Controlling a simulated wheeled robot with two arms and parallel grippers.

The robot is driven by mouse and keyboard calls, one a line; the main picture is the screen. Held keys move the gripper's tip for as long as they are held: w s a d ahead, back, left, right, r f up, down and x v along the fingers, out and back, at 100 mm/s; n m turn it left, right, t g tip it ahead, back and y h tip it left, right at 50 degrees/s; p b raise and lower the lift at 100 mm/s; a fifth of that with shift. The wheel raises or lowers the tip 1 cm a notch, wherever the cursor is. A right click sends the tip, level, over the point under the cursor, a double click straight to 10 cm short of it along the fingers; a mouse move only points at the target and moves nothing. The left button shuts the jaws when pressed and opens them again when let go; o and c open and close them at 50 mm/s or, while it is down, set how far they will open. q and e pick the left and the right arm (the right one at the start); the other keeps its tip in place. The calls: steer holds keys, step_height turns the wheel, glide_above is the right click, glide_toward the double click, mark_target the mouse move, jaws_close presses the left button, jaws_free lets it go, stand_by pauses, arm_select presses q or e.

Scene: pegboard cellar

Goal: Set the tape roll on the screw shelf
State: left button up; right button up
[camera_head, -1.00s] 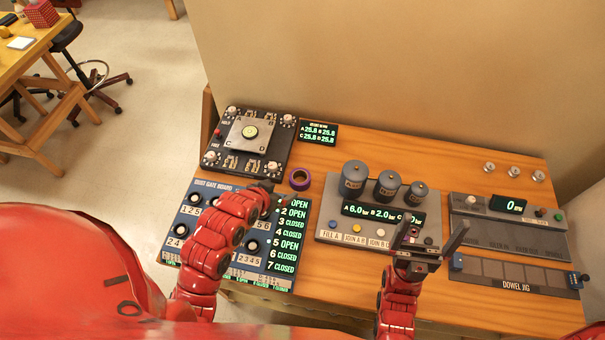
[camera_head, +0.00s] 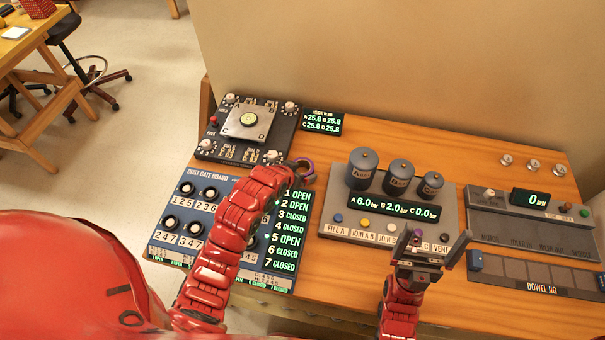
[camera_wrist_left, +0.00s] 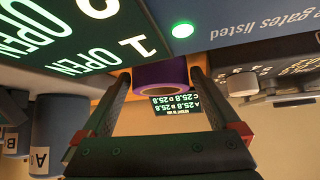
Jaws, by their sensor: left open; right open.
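The purple tape roll (camera_head: 308,176) lies on the wooden bench behind the gate board, its near left part partly hidden by my left gripper. In the left wrist view the tape roll (camera_wrist_left: 160,73) appears between the two spread fingertips, ahead of them. My left gripper (camera_head: 290,164) is open beside the roll; I cannot tell whether it touches it. My right gripper (camera_head: 437,243) is open and empty above the front of the pressure panel. I cannot make out a screw shelf in these views.
The dust gate board (camera_head: 165,235) lies under my left arm. A levelling plate unit (camera_head: 205,150) and a small display (camera_head: 322,123) stand behind. The canister panel (camera_head: 335,205) is to the right, with a dowel jig (camera_head: 540,275) farther right. Bare bench lies behind the canisters.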

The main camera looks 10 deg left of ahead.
arm_select(q)
steer(key=shift+w+d+f, duration=0.1)
steer(key=shift+w+f, duration=0.25)
steer(key=shift+f, duration=0.05)
steer(key=shift+s+r, duration=0.1)
steer(key=c, duration=1.1)
